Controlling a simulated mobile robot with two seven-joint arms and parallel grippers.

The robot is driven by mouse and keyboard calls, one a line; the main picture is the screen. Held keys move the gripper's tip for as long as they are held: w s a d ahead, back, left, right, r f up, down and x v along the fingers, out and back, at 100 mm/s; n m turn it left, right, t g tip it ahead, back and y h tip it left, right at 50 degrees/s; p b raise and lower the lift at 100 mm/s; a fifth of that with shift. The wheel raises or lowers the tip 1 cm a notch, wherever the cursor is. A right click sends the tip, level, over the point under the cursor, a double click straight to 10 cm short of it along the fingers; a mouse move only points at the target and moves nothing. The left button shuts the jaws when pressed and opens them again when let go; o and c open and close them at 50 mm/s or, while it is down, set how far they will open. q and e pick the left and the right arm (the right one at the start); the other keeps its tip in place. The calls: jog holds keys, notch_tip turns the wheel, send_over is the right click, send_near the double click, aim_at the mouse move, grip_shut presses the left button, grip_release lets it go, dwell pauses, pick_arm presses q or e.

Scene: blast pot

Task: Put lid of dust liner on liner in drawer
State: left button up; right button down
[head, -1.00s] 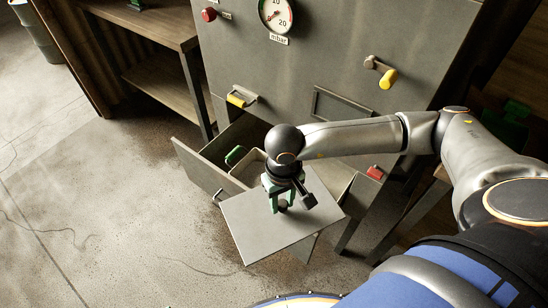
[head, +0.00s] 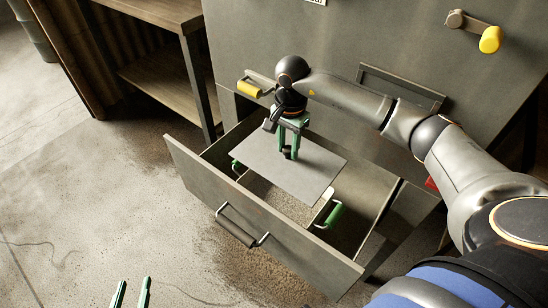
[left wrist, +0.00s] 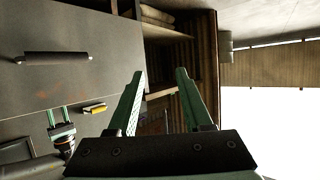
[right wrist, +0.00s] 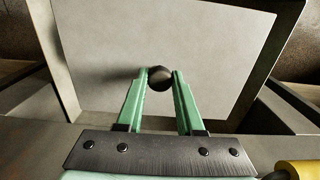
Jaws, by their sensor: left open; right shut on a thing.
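The lid (head: 290,165) is a flat grey plate with a dark round knob (right wrist: 160,78). My right gripper (head: 289,153) is shut on the knob and holds the lid over the open drawer (head: 240,218). The liner (head: 283,200) is a box with green handles, one (head: 332,215) at its right and one at its left, inside the drawer. The lid covers part of the liner; I cannot tell whether they touch. My left gripper (head: 131,292) is open and empty at the bottom edge of the head view; it also shows in the left wrist view (left wrist: 160,90).
The grey cabinet (head: 330,40) stands behind the drawer, with a yellow-handled lever (head: 489,39) and a yellow handle (head: 250,87). A wooden shelf (head: 160,75) stands at the left. The floor (head: 100,200) left of the drawer is clear.

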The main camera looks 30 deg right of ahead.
pick_arm(q)
jog(key=w+r+m+t+h+b, duration=0.2)
jog(key=r+t, duration=0.4)
jog(key=r, duration=0.7)
jog(key=shift+w+h+b, duration=0.3)
jog(key=shift+w+b, duration=0.2)
pick_arm(e)
notch_tip(320, 180, down, 8)
jog(key=shift+w, duration=0.15)
pick_arm(q)
jog(key=shift+d+r, duration=0.1)
pick_arm(e)
jog(key=shift+r, duration=0.1)
pick_arm(q)
jog(key=s+r+m+t+h+b, duration=0.1)
jog(key=s+r+m+h, duration=0.2)
jog(key=r, duration=0.4)
jog(key=s+d+r+m+t+h+b, duration=0.1)
jog(key=s+r+m+t+h+b, duration=0.1)
jog(key=s+r+m+h, duration=0.2)
jog(key=shift+d+r+m+t+h, duration=0.3)
jog(key=shift+r+h, duration=0.8)
jog(key=shift+r, duration=0.35)
pick_arm(e)
jog(key=shift+f, duration=2.05)
pick_arm(q)
jog(key=shift+f+b, duration=0.75)
jog(key=shift+b, duration=0.2)
pick_arm(e)
jog(key=shift+f, duration=0.9)
